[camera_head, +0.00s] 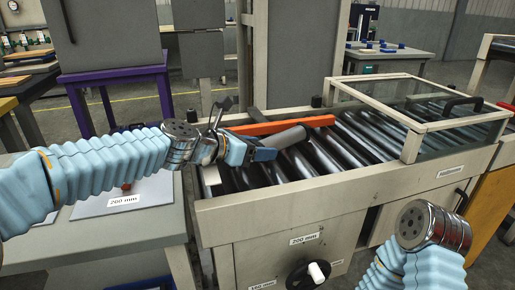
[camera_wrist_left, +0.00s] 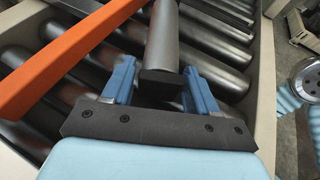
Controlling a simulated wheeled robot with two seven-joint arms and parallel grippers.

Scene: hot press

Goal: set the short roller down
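The short roller (camera_head: 288,137) is a dark grey cylinder over the roller bed (camera_head: 350,148). It runs across the line of the bed's rollers. My left gripper (camera_head: 262,152) comes in from the left and is shut on the roller's near end. In the left wrist view, the blue fingers (camera_wrist_left: 160,84) stand on either side of the dark square end of the short roller (camera_wrist_left: 163,40). Whether its far end touches the bed, I cannot tell. My right arm shows at the lower right, but its gripper is out of view.
An orange bar (camera_head: 283,125) lies just behind the short roller; it also shows in the left wrist view (camera_wrist_left: 55,62). A glass-sided cover (camera_head: 430,105) stands over the bed's right part. A black knob (camera_head: 308,274) is on the front. A grey table (camera_head: 110,232) is at left.

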